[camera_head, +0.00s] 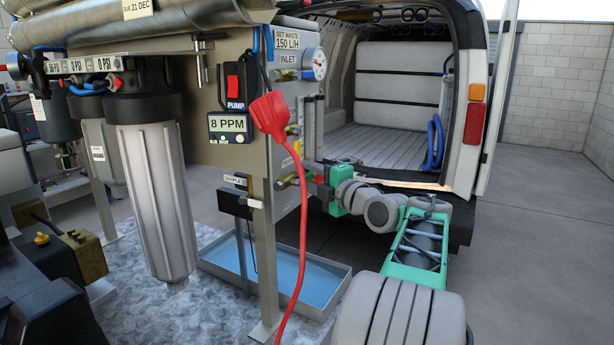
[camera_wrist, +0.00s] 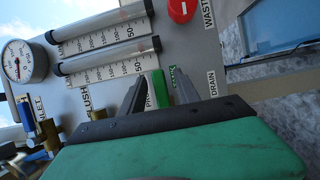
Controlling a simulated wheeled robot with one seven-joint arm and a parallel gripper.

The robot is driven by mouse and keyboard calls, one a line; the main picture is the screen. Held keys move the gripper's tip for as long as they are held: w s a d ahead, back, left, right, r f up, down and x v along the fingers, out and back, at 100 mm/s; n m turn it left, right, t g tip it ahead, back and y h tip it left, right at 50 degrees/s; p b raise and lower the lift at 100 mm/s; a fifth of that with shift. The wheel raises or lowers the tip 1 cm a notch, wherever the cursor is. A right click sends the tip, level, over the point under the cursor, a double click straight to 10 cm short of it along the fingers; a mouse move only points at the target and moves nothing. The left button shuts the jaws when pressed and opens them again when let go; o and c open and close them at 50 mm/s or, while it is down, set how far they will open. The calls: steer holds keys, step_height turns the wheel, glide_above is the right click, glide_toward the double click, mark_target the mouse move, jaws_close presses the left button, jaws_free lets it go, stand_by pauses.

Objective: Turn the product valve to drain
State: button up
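In the wrist view, a green valve handle (camera_wrist: 158,88) stands out from the grey panel, beside a label that begins with "PRO" and is partly hidden. A "DRAIN" label (camera_wrist: 212,84) is to its right. My gripper (camera_wrist: 160,86) faces the panel with its two dark fingers apart, one on each side of the green handle. Gaps show between handle and fingers, so it does not look clamped. In the head view, my gripper (camera_head: 318,182) reaches the panel's right side from the right; the handle cannot be made out there.
Flow tubes (camera_wrist: 105,40), a gauge (camera_wrist: 23,62) and a red knob (camera_wrist: 181,10) by "WASTE" share the panel. In the head view, a red plug and cable (camera_head: 270,115) hang near my arm. A blue tray (camera_head: 300,285) lies below. The van (camera_head: 400,110) stands behind.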

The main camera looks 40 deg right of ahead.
jaws_close()
stand_by(1.2)
steer(key=shift+w+a, duration=0.1)
steer(key=shift+a, duration=0.15)
steer(key=shift+d, duration=0.1)
